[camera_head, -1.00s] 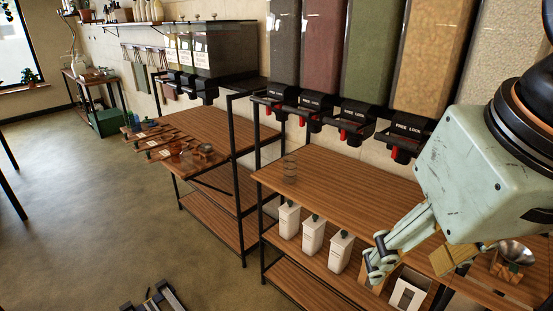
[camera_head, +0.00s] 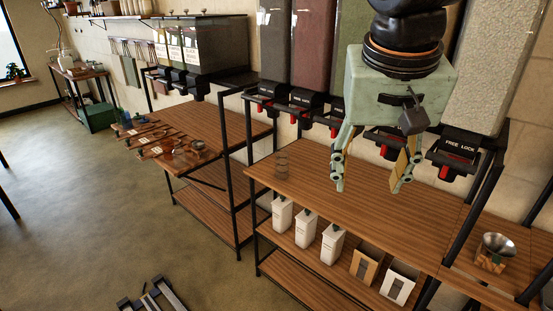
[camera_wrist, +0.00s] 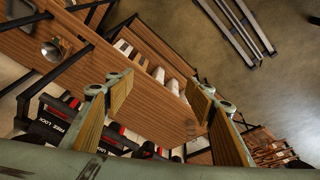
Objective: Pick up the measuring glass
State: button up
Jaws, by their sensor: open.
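The measuring glass (camera_head: 282,163) is a small, clear cylinder. It stands upright near the left end of the wooden counter (camera_head: 340,201), below the dispensers.
Tall dispensers with black FREE LOCK heads (camera_head: 455,150) line the back of the counter. A metal bowl on a wooden scale (camera_head: 497,246) is at the right. Black frame posts (camera_head: 231,155) rise left of the counter.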

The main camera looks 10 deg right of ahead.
aim_at(277, 161)
jog(key=w+a+f+m+h+p, duration=0.1)
jog(key=w+a+f+m+p, duration=0.15)
jog(key=w, duration=1.15)
jog(key=w+a+f+m+h+p, duration=0.1)
jog(key=w+a+f+m+p, duration=0.15)
jog(key=w, duration=1.15)
jog(key=w+a+f+m+p, duration=0.1)
jog(key=w+a+f+p, duration=0.1)
jog(key=w+a+f, duration=0.4)
jog(key=w+a+f+m+h+p, duration=0.1)
jog(key=w+a+f+p, duration=0.2)
jog(key=w+a+f, duration=0.4)
jog(key=w+f, duration=0.6)
jog(key=f, duration=0.1)
jog(key=shift+w+f+t, duration=0.2)
jog(key=shift+f+t, duration=0.1)
jog(key=shift+t, duration=0.1)
jog(key=shift+d, duration=0.1)
jog(key=shift+w+d+p, duration=0.4)
jog(key=shift+w+d, duration=1)
jog(key=shift+d, duration=0.15)
jog(key=shift+w+d+p, duration=0.4)
jog(key=shift+w+d, duration=0.95)
jog(key=shift+d, duration=0.2)
jog(key=shift+w+d, duration=0.1)
